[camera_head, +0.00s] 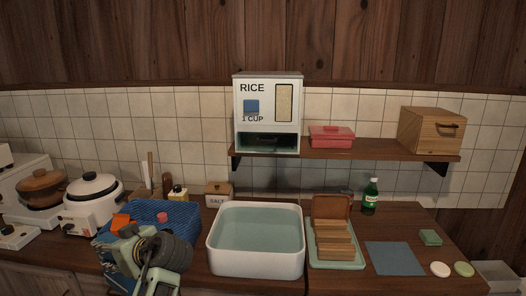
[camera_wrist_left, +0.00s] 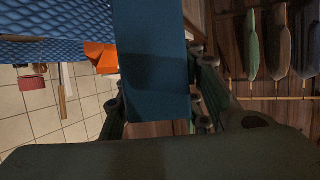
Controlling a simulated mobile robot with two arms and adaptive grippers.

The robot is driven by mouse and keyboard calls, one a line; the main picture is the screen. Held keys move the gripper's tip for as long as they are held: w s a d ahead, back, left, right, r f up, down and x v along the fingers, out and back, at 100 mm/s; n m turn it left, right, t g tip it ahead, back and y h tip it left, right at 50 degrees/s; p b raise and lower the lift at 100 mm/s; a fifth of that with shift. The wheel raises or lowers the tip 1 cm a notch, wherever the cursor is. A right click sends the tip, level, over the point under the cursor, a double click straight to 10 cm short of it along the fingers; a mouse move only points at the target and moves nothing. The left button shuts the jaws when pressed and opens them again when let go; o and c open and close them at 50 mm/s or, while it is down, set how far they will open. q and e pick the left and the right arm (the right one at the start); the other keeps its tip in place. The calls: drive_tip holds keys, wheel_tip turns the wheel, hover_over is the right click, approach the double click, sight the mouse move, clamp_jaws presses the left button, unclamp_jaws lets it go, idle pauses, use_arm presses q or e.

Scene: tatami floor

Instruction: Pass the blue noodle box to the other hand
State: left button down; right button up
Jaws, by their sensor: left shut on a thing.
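The blue noodle box (camera_wrist_left: 152,62) fills the middle of the left wrist view as a plain dark blue slab between the two fingers. My left gripper (camera_wrist_left: 158,104) is shut on it. In the head view my left gripper (camera_head: 158,252) is at the front left of the counter, in front of the blue woven basket (camera_head: 188,213). There the box is not clearly told apart from the basket, and the gripper hides part of that area. My right gripper is in neither view.
A white basin of water (camera_head: 256,268) stands right of the basket. A tray (camera_head: 352,265) with wooden slats, a green bottle (camera_head: 370,197) and a blue mat (camera_head: 395,258) are farther right. A white rice cooker (camera_head: 92,205) is at left. A shelf (camera_head: 350,150) hangs above.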

use_arm(q)
drive_tip(key=f+m+t+h, duration=0.1)
drive_tip(key=f+m, duration=0.1)
drive_tip(key=f, duration=0.1)
drive_tip(key=s+d+f+m+t+h, duration=0.1)
drive_tip(key=f+t+h, duration=0.1)
drive_tip(key=f, duration=0.1)
drive_tip(key=d+f+m+t+h, duration=0.1)
drive_tip(key=f+m, duration=0.1)
drive_tip(key=f, duration=0.1)
drive_tip(key=shift+s+d+f+m+t+h, duration=0.15)
drive_tip(key=shift+s+d+m+t+h, duration=0.05)
drive_tip(key=shift+d+m+t+h, duration=0.1)
drive_tip(key=s+d+f+m+t+h, duration=0.2)
drive_tip(key=s+d+f+m+h, duration=0.25)
drive_tip(key=m+h, duration=0.3)
drive_tip(key=s+d+r+m+g+h+b, duration=0.1)
drive_tip(key=s+d+r+m+g+h, duration=0.2)
drive_tip(key=s+d+r+m+h, duration=0.4)
drive_tip(key=s+d+r+m+g+h, duration=0.2)
drive_tip(key=s+d+r+m+h, duration=0.15)
drive_tip(key=s, duration=0.45)
drive_tip(key=w+d+r+g, duration=0.1)
drive_tip(key=w+d+r, duration=0.1)
drive_tip(key=d, duration=0.6)
drive_tip(key=w+d+r+m+g+h, duration=0.1)
drive_tip(key=d+r, duration=0.3)
drive_tip(key=d, duration=0.4)
drive_tip(key=shift+w+d+r, duration=0.3)
drive_tip(key=shift+w+d, duration=0.1)
